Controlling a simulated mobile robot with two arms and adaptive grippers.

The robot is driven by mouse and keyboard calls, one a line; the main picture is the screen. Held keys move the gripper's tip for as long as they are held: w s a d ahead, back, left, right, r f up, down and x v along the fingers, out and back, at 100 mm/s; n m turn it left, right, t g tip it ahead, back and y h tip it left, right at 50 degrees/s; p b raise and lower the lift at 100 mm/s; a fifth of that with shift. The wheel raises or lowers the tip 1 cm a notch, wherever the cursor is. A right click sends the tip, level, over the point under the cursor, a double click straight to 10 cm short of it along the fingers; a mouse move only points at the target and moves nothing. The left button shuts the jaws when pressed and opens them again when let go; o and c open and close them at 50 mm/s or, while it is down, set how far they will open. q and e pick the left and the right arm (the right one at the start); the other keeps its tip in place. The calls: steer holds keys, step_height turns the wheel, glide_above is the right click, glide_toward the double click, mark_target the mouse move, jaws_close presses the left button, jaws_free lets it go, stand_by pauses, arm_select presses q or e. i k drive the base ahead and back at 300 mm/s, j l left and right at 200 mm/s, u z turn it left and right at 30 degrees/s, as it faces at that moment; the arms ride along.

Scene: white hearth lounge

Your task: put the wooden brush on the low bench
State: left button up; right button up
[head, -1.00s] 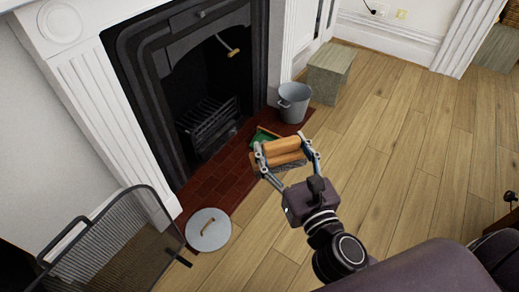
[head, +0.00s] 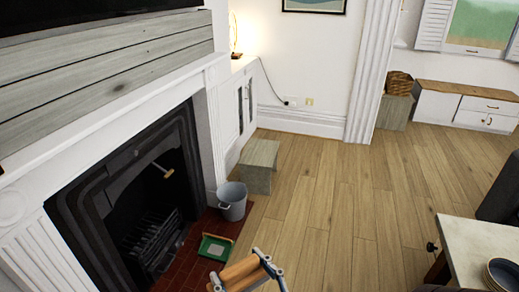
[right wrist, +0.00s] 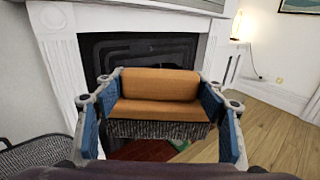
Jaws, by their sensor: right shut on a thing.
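The wooden brush (head: 238,273) has an orange-brown wooden body and shows at the bottom edge of the head view. My right gripper (head: 243,271) is shut on it, one finger at each end. In the right wrist view the brush (right wrist: 160,84) lies crosswise between the blue finger pads, its dark grey bristles downward. The low bench (head: 259,165), a small pale grey-wood piece, stands on the floor beyond the bucket, by the white cabinet. Its top looks bare. The brush is in the air, nearer to me than the bench. My left gripper is not in view.
A grey metal bucket (head: 232,201) and a green dustpan (head: 215,247) stand on the red tiled hearth (head: 188,254), between brush and bench. A pale-topped table with plates (head: 500,272) is at the lower right. The wooden floor (head: 325,210) right of the bench is clear.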

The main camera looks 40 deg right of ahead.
mark_target(256, 160)
steer(key=i+l+u, duration=0.1)
steer(key=i+l, duration=1)
steer(key=l, duration=0.15)
steer(key=i+u, duration=0.05)
